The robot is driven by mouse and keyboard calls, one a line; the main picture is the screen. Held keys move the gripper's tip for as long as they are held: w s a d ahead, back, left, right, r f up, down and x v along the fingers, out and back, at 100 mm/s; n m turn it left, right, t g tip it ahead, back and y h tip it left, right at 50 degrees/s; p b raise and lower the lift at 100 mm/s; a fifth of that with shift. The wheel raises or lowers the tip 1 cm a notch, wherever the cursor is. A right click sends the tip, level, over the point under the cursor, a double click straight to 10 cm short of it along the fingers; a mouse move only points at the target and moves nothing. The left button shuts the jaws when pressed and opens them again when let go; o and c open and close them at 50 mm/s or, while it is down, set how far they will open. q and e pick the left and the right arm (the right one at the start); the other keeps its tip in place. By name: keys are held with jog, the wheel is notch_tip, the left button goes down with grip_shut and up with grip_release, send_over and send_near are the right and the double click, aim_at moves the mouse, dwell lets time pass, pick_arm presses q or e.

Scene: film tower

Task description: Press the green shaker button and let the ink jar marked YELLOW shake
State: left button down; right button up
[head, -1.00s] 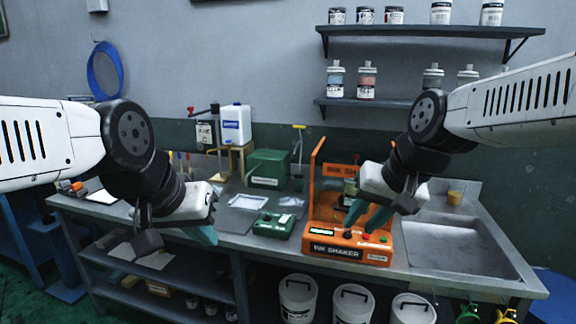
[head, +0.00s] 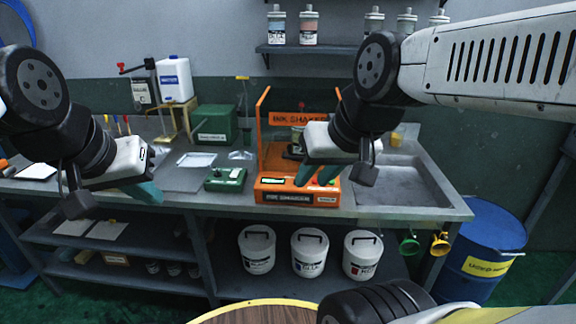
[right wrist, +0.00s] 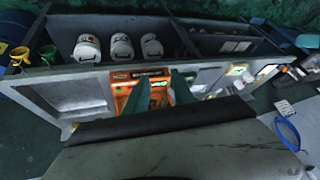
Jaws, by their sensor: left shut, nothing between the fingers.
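The orange ink shaker (head: 285,197) stands on the bench with an orange upright frame and sign. A jar (head: 298,142) sits inside it, partly hidden by my right gripper; its label cannot be read. A small green spot, apparently the green button (head: 332,183), shows at the right of the front panel, close to the fingers. My right gripper (head: 316,173) is over the panel, its teal fingers apart and empty; contact cannot be told. The right wrist view shows both fingers (right wrist: 160,90) in front of the shaker (right wrist: 130,98). My left gripper (head: 147,193) is shut and empty, left of the shaker.
A green control box (head: 225,179) stands left of the shaker, a larger green case (head: 214,125) behind it. A sink (head: 395,183) is to the right. White buckets (head: 308,252) stand below the bench. A blue drum (head: 490,240) stands at right, a round wooden top (head: 260,314) in front.

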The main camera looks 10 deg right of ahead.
grip_shut()
dwell(1.9)
